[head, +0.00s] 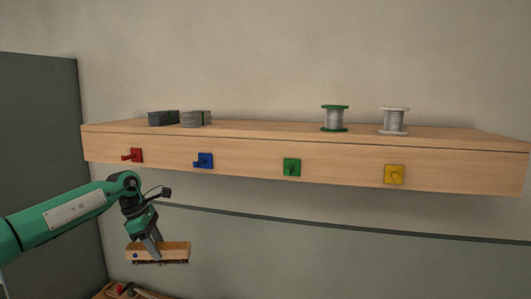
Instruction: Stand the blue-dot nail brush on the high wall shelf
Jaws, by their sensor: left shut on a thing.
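The nail brush (172,249) has a wooden block with dark bristles pointing down and a small blue dot near its left end. My left gripper (157,252) is shut on it from above, its fingers across the block. The brush hangs in the air below the left part of the high wall shelf (300,154), apart from it. The shelf is a thick wooden board with a bare stretch of top between the dark blocks and the spools. My right gripper is not in view.
On the shelf stand two dark bundles (164,118) (196,119), a green-ended spool (334,118) and a white-ended spool (394,121). Red (134,155), blue (204,160), green (291,167) and yellow (394,174) pegs stick out of its front. A wooden tray (108,293) shows below.

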